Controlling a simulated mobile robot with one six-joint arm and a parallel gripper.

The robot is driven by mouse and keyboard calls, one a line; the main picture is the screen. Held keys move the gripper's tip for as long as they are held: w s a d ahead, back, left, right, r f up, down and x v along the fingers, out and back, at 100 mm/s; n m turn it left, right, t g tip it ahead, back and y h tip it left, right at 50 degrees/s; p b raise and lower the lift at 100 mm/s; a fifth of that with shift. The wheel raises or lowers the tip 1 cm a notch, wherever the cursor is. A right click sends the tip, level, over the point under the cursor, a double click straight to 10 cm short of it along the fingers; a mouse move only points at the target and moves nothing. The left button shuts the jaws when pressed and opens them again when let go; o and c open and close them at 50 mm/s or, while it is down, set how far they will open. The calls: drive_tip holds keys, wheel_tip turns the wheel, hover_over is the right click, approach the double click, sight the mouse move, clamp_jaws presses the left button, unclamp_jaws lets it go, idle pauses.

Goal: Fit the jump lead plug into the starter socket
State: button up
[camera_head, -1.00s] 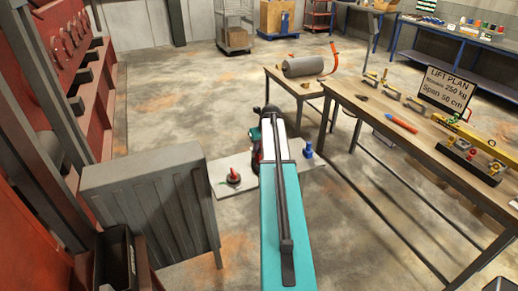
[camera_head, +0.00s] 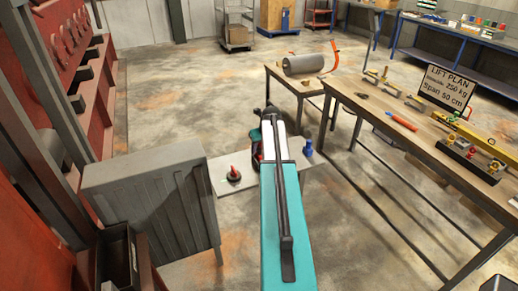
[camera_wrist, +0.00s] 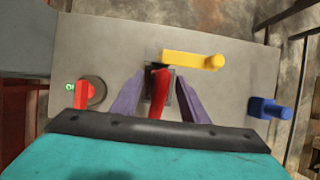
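In the wrist view, my gripper's (camera_wrist: 160,80) two purple fingers point down at a light grey panel (camera_wrist: 225,93). A curved red piece (camera_wrist: 158,95) stands between them, over a dark square block or opening (camera_wrist: 173,97). I take the red piece for the jump lead plug, but its lower end and the starter socket cannot be told apart. Bare space shows between the red piece and the fingers. The fingertips lie at the edges of the dark square, and whether they touch it is unclear. In the head view, my arm hides the fingers and the red piece.
On the panel are a red knob (camera_wrist: 85,93) by a green label, a yellow lever (camera_wrist: 193,60) close beyond the fingertips, and a blue handle (camera_wrist: 268,108) at right. A grey ribbed cabinet (camera_head: 150,205) stands left of the panel. A wooden workbench (camera_head: 440,140) stands at right.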

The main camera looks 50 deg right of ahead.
drive_tip(key=shift+r, duration=0.2)
drive_tip(key=b+v, duration=0.3)
drive_tip(key=v, duration=0.9)
drive_tip(key=shift+b, duration=0.4)
drive_tip(key=shift+f, duration=0.15)
idle(0.4)
